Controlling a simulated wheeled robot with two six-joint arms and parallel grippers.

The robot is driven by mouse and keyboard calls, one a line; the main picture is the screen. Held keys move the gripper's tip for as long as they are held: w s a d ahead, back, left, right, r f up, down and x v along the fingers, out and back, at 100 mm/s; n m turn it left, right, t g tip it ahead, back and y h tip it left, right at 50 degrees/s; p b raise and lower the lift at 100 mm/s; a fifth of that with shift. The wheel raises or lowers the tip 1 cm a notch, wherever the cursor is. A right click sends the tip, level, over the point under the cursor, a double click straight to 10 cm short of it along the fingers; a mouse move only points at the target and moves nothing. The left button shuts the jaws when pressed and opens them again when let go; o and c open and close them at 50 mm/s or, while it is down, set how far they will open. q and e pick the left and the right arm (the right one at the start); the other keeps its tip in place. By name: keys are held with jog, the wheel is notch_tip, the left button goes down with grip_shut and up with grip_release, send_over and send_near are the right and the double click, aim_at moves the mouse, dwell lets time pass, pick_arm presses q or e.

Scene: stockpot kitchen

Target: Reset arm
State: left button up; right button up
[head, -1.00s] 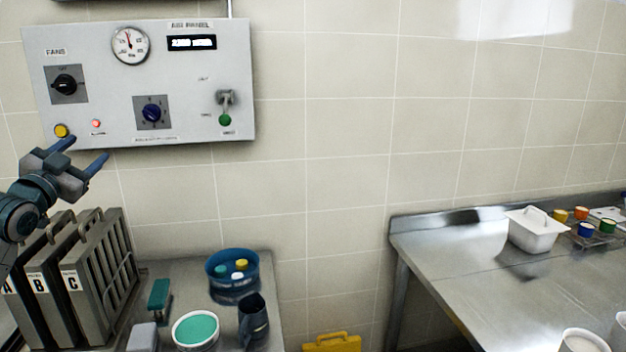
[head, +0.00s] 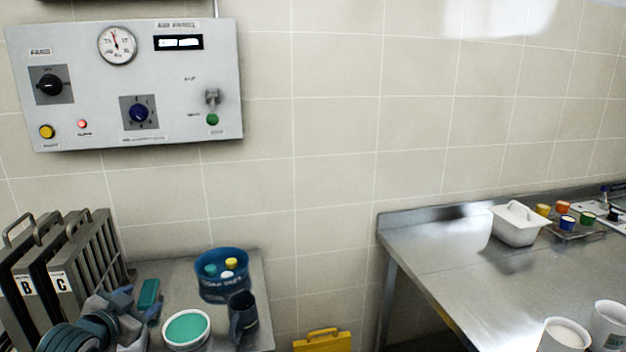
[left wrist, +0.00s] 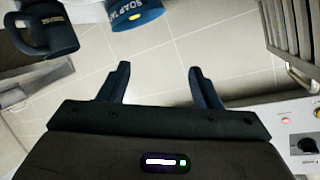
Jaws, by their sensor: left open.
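My left gripper (head: 138,303) is low at the left of the head view, over the steel counter in front of the racks. In the left wrist view its two fingers (left wrist: 157,85) are apart with only floor and wall tiles between them, so it is open and empty. My right gripper is not in view.
A teal-topped tub (head: 186,329), dark mug (head: 243,318) and blue soap tub (head: 222,289) stand on the left counter. A steel table (head: 440,265) at right holds a white container (head: 516,226) and cups.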

pick_arm(q)
jog(key=s+d+f+n+g, duration=0.1)
jog(key=s+d+f+g, duration=0.25)
jog(key=s+f, duration=0.55)
jog(key=s+d+f+n+g, duration=0.15)
jog(key=s+d+f, duration=0.25)
jog(key=s+f, duration=0.45)
jog(key=s+d+f+n+g+y, duration=0.1)
jog(key=s+d+f+g, duration=0.15)
jog(key=s, duration=0.75)
jog(key=s+d+f+n+g+y, duration=0.1)
jog(key=s+f+n+g, duration=0.15)
jog(key=s, duration=0.65)
jog(key=a+f+g, duration=0.2)
jog(key=a+f, duration=0.1)
jog(key=f, duration=2.7)
jog(key=s+a+f+g, duration=0.1)
jog(key=s+f, duration=1.7)
jog(key=f, duration=0.1)
jog(key=shift+s+a, duration=0.2)
jog(key=shift+a, duration=0.1)
jog(key=shift+f, duration=0.1)
